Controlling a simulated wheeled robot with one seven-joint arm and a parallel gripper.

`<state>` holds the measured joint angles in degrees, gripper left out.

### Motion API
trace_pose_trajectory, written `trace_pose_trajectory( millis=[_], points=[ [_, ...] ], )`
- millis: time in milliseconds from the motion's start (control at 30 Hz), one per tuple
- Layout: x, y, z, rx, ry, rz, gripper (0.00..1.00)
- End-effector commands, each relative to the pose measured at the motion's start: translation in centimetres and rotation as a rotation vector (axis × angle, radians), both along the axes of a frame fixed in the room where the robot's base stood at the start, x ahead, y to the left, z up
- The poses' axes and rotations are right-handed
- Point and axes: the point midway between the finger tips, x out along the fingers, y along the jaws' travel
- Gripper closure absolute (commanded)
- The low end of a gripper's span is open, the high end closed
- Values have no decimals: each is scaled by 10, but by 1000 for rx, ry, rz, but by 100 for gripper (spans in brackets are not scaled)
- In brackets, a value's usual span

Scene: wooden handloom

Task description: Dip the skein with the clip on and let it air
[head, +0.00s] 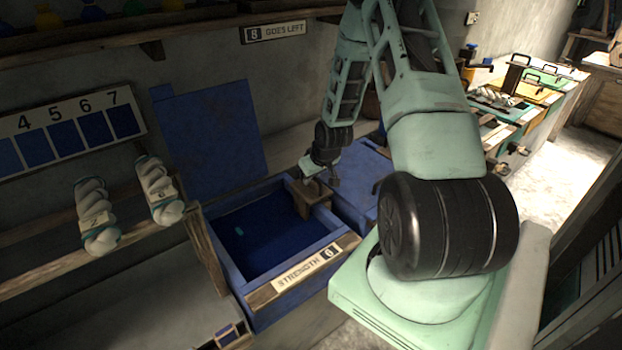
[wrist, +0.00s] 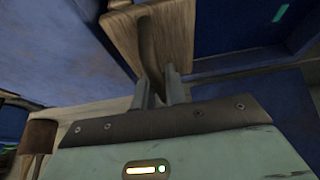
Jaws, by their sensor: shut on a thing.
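Two pale skeins with teal bands hang from the wooden rail at left in the head view, one nearer (head: 97,217) and one farther (head: 160,190). I cannot tell which bears a clip. The blue vat (head: 213,226) stands open, with dark blue liquid (head: 270,240) and a small teal mark in it. Its front label reads "STRENGTH 6". My gripper (head: 322,180) is over the vat's far right corner. In the wrist view its fingers (wrist: 160,85) are shut on a wooden piece (wrist: 178,38), which also shows at the vat's right rim (head: 302,197). No skein is in the gripper.
A blue panel (head: 208,140) leans on the wall behind the vat. A blue covered box (head: 362,180) stands right of it. A cluttered bench (head: 535,95) stands at far right.

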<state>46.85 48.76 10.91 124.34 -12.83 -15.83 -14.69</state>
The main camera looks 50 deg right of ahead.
Motion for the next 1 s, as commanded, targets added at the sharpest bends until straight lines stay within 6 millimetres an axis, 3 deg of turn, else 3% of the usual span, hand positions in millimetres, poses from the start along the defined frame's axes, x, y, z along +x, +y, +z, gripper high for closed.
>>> trace_pose_trajectory(
  millis=[1000],
  points=[
    [-1,0,103,-1,0,0,100]
  ],
)
